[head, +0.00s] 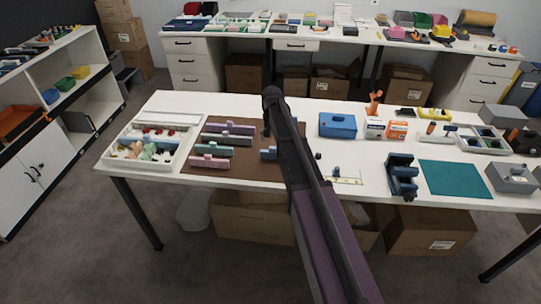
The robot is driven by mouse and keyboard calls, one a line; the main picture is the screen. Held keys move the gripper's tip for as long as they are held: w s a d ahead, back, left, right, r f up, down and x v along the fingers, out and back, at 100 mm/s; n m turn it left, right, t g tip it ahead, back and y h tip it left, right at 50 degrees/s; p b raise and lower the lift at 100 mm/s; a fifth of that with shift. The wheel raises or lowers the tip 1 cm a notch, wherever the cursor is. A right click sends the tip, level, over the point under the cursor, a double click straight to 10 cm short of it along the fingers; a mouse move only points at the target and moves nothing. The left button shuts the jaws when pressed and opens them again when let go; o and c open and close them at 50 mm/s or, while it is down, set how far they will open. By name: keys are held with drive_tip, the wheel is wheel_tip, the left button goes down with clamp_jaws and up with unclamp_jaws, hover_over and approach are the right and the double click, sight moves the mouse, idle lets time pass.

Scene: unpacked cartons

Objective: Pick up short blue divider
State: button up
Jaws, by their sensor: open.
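The short blue divider (268,153) stands on the brown mat (228,171), near its right side. My dark arm (293,150) covers part of it at the right. Longer dividers stand in rows to its left: purple (230,128), teal (214,151) and pink (210,162). My gripper (266,131) is mostly hidden by the arm; only a small dark part shows, just above the blue divider in the picture. It is open, and I see nothing held. The gap between gripper and divider cannot be judged.
A white tray (112,163) of small items lies left of the mat. To the right are a blue box (338,125), orange and white cartons (396,131), a dark blue device (402,176) and a teal mat (455,179). Cardboard boxes (430,231) stand under the table.

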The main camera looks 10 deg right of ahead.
sight(273, 153)
drive_tip(key=shift+d+f+b, duration=0.15)
drive_tip(key=shift+f+b, duration=2.4)
drive_tip(key=shift+f, duration=0.05)
clamp_jaws()
